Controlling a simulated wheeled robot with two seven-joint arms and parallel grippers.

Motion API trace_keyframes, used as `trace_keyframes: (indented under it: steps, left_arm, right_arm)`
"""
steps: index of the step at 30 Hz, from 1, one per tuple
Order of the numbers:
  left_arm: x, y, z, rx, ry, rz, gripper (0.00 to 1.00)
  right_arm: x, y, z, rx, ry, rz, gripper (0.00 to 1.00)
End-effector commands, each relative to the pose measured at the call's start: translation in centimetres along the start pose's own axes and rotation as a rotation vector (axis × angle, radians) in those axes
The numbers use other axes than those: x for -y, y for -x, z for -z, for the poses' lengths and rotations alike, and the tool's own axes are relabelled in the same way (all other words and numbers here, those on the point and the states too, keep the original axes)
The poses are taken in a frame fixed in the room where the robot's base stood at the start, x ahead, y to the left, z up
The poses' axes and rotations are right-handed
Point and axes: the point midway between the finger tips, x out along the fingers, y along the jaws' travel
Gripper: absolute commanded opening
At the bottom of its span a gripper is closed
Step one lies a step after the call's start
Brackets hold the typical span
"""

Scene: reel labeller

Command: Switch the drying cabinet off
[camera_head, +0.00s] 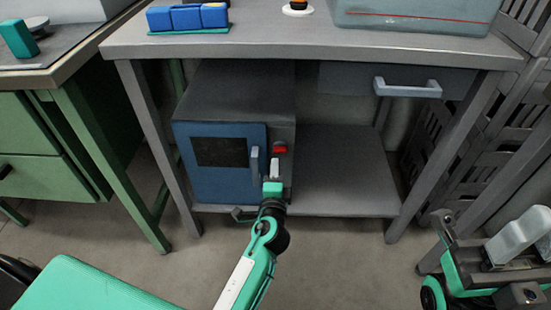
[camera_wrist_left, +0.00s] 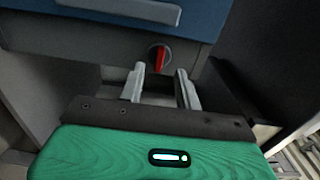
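The drying cabinet (camera_head: 235,100) is a dark grey box with a blue door (camera_head: 205,185), on the shelf under the grey bench. The door looks closed and has a dark window and a grey handle. Its red switch (camera_head: 280,149) sits on the front, right of the door. In the left wrist view the red switch (camera_wrist_left: 158,57) is a knob with a red bar, beyond the fingertips. My left gripper (camera_head: 274,168) is just below the switch; its fingers (camera_wrist_left: 161,80) are open and empty, apart from the knob.
The bench (camera_head: 300,45) holds blue bins (camera_head: 187,17) and a grey-blue case (camera_head: 415,15). A drawer handle (camera_head: 407,88) sticks out under its top. The shelf (camera_head: 340,170) right of the cabinet is bare. A green workbench (camera_head: 45,150) stands at the left.

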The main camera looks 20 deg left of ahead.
Motion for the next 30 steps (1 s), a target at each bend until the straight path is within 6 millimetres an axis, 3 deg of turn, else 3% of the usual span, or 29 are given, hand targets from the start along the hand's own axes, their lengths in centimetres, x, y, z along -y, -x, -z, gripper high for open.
trace_keyframes:
  steps: [6, 12, 30]
  left_arm:
    - [-0.1, 4.0, 0.0, 0.001, 0.002, -0.002, 0.34]
    - [-0.1, 6.0, 0.0, 0.0, 0.002, -0.002, 0.34]
    - [0.0, 6.6, 0.0, 0.0, 0.001, 0.0, 0.34]
  right_arm:
    - [0.0, 0.3, -0.3, 0.011, -0.001, 0.001, 0.36]
    - [0.0, 0.3, -0.3, 0.012, -0.001, 0.001, 0.36]
    - [0.0, -0.2, 0.1, -0.004, -0.001, 0.004, 0.36]
